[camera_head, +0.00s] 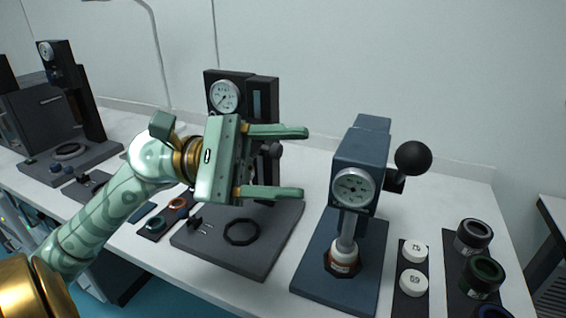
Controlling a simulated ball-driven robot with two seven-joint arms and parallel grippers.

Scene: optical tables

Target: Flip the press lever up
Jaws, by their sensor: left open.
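The blue press (362,160) stands upright on the right half of the white table, with a round dial on its front and a ram reaching down to a small white and brown piece (344,257) on its base. Its lever (410,160) ends in a black ball knob and sticks out at the right side of the press head. My left gripper (293,162) is open and empty. In the picture it lies left of the press, its fingers pointing right, with a gap between the fingertips and the press. My right gripper is not in view.
A dark gauge stand (226,88) with a flat base is behind my left gripper. Another dark stand (72,90) is at the far left. White discs (414,266) and dark rings (473,236) lie on mats right of the press. A wall closes the back.

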